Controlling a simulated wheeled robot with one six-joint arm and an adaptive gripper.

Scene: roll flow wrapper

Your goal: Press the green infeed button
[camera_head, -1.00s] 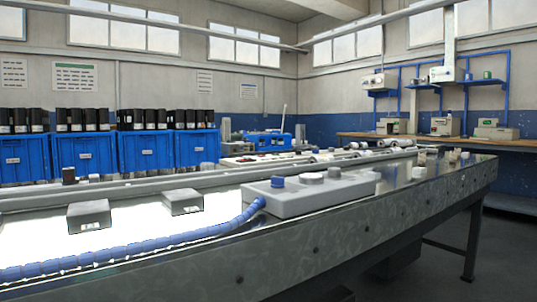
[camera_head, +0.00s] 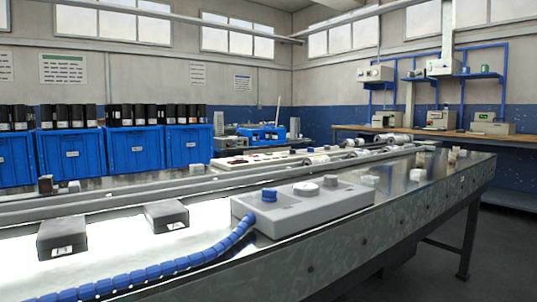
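A grey control box (camera_head: 300,210) sits on the metal table near its front edge. On its top are a blue knob or button (camera_head: 269,195), a pale round button (camera_head: 305,188) and a smaller pale button (camera_head: 330,181). I cannot make out a green button on this box. A blue segmented hose (camera_head: 160,272) runs from the box's left end to the lower left. My gripper is not in view.
Two dark grey boxes (camera_head: 62,232) (camera_head: 167,215) lie on the bright white surface left of the control box. Blue crates (camera_head: 72,153) holding dark cylinders stand behind. The metal tabletop (camera_head: 410,190) is mostly clear to the right. A wooden bench (camera_head: 400,133) with machines stands at the back right.

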